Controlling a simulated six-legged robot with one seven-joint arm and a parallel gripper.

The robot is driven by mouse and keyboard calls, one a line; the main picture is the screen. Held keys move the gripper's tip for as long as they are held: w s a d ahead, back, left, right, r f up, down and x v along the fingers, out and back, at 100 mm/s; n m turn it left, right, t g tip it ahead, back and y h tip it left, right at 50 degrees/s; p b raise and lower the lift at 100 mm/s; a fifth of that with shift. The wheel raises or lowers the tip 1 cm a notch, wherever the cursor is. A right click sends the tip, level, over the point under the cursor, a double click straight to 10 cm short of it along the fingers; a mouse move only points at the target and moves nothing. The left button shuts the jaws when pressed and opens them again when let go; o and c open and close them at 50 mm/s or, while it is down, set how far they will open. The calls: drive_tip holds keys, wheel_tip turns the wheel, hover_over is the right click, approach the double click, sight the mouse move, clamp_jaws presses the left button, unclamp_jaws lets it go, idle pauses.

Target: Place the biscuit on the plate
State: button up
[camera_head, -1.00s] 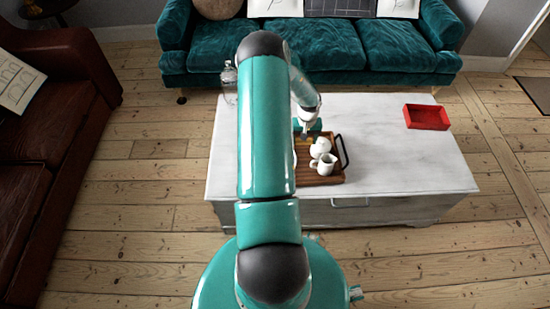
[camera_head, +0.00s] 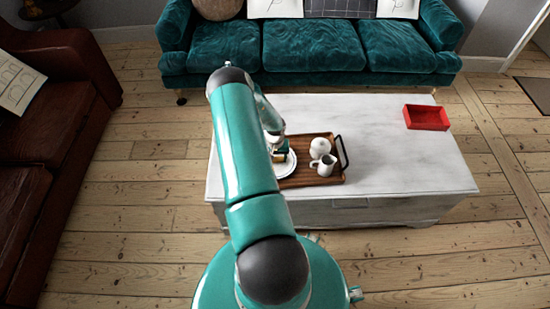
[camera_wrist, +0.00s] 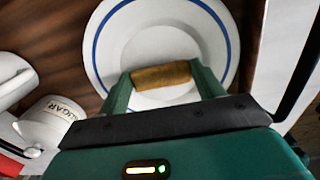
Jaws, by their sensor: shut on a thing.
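My gripper (camera_wrist: 162,80) is shut on the biscuit (camera_wrist: 162,75), a golden-brown bar held crosswise between the green fingers. In the wrist view the biscuit appears over the white plate (camera_wrist: 112,45) with a blue ring, in front of its middle. I cannot tell whether the biscuit touches the plate. In the head view my gripper (camera_head: 279,150) is at the left part of the tray, over the plate (camera_head: 288,166), which my arm partly hides.
The wooden tray (camera_head: 325,181) on the white table (camera_head: 395,160) also holds a white sugar pot (camera_wrist: 50,120) and a small white jug (camera_head: 325,165). A red box (camera_head: 427,117) stands at the table's right. The table between tray and box is clear.

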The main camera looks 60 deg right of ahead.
sight(275, 160)
drive_tip(key=shift+f, duration=0.2)
drive_tip(key=o, duration=0.7)
drive_tip(key=shift+c, duration=0.2)
wheel_tip(275, 160, up, 12)
drive_tip(key=shift+r, duration=0.15)
